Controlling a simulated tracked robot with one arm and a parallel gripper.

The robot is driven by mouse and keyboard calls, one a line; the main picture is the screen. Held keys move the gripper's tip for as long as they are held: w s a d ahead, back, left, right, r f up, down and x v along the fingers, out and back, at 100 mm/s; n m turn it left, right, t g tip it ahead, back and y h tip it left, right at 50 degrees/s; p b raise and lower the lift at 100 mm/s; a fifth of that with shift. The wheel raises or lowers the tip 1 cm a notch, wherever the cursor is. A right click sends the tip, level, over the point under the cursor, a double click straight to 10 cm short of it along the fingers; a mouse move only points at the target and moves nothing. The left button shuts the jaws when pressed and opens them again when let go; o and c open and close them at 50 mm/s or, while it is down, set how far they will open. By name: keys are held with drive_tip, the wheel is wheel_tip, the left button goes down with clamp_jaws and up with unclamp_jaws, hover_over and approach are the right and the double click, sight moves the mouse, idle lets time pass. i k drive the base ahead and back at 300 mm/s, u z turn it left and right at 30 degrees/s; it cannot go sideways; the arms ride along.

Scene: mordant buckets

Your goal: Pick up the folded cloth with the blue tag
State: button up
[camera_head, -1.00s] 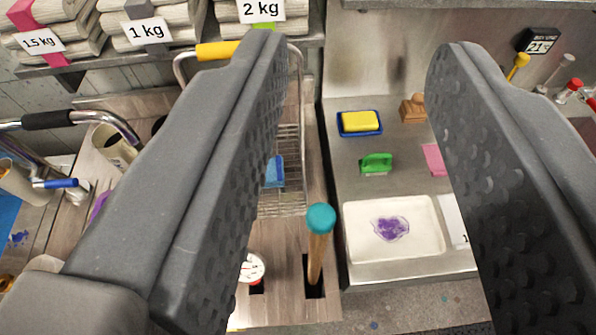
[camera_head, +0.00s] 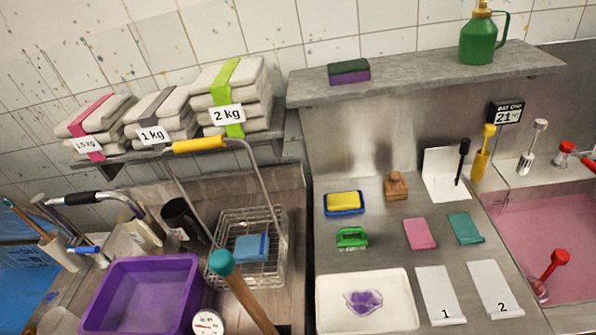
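I cannot make out a folded cloth with a blue tag. Three stacks of folded beige cloth lie on the left shelf: one with a pink band (camera_head: 97,116) marked 1.5 kg, one with a grey band (camera_head: 160,115) marked 1 kg, and one with a green band (camera_head: 232,97) marked 2 kg. A blue block or folded piece (camera_head: 251,247) lies in the wire basket (camera_head: 237,285); I cannot tell which it is. A flat pink piece (camera_head: 420,233) and a flat teal piece (camera_head: 466,228) lie on the steel counter. My gripper is out of view.
A purple tub (camera_head: 143,294), a dial (camera_head: 207,323) and a teal-topped wooden handle (camera_head: 240,290) stand at the lower left. A white tray (camera_head: 395,300) with a purple stain and cards 1 (camera_head: 440,295) and 2 (camera_head: 495,288) lie on the counter. A pink basin (camera_head: 555,235) is at right.

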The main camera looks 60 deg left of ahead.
sight(248, 248)
drive_tip(key=z, duration=0.05)
drive_tip(key=k, duration=1.6)
drive_tip(key=u, duration=0.4)
drive_tip(key=i, duration=2)
